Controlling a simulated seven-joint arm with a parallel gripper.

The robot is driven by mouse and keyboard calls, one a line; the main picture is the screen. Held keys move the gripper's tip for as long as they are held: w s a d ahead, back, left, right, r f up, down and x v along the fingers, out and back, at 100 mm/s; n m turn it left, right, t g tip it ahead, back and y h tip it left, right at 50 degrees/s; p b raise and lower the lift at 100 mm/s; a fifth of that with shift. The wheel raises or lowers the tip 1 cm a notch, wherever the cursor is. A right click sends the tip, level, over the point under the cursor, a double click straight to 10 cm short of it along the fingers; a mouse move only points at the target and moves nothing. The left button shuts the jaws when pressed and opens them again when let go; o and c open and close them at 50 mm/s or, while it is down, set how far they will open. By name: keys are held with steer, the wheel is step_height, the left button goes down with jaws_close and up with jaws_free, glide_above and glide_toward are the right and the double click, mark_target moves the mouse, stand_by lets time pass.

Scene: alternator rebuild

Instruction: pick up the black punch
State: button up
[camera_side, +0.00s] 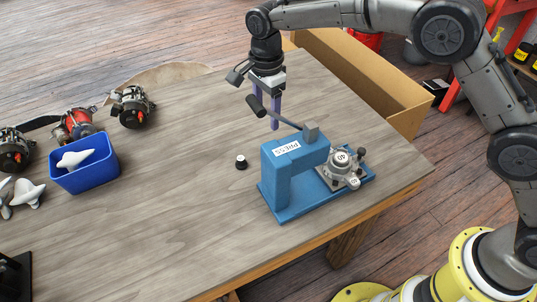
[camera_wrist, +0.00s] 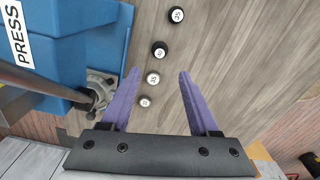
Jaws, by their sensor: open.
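A small black punch with a white top (camera_side: 241,162) stands on the table left of the blue press in the side view. I cannot tell which of these is the one in the side view. My gripper (camera_side: 268,118) has purple fingers pointing down behind the press. In the wrist view my gripper (camera_wrist: 158,73) is open, with nothing held between the fingers.
The blue press (camera_side: 283,185) stands close by, its lever (camera_side: 282,117) reaching up near my fingers. A grey housing (camera_side: 342,168) sits on its base. A blue bin (camera_side: 88,170) and alternators (camera_side: 132,108) are at left. A cardboard box (camera_side: 365,80) stands beyond the table. The table's middle is clear.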

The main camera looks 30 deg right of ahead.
steer(key=f, duration=1.2)
steer(key=shift+d+f, duration=0.3)
jaws_close()
steer(key=shift+w, duration=0.1)
